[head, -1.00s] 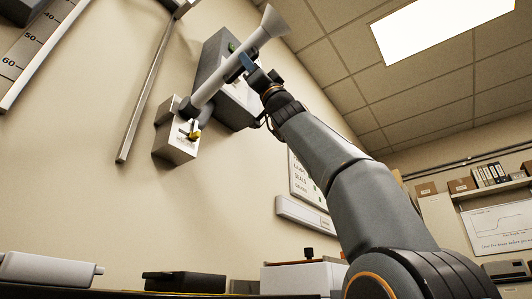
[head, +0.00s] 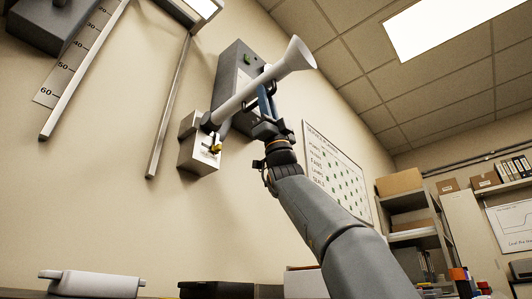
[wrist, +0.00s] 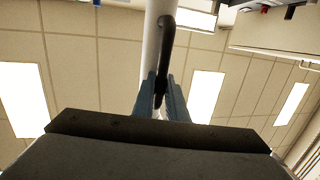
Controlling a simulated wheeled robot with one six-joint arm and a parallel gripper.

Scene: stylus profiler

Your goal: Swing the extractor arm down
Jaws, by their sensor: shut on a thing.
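The extractor arm (head: 245,93) is a pale tube with a flared hood (head: 296,56) at its upper right end. Its lower left end joins a metal wall bracket (head: 198,150) with a small yellow part (head: 215,149). The tube slants up to the right. My gripper (head: 265,92) is below the tube near the hood, its blue fingers pointing up. In the wrist view my gripper (wrist: 161,98) is shut on a black curved handle (wrist: 166,42) that stands off the white tube (wrist: 151,45). The handle is mostly hidden in the head view.
A grey box (head: 234,75) is on the wall behind the tube. A long metal bar (head: 170,105) hangs at its left. A wall chart (head: 338,172) and shelves (head: 408,200) are to the right. A white roller-shaped object (head: 92,284) lies below. Open air surrounds the hood.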

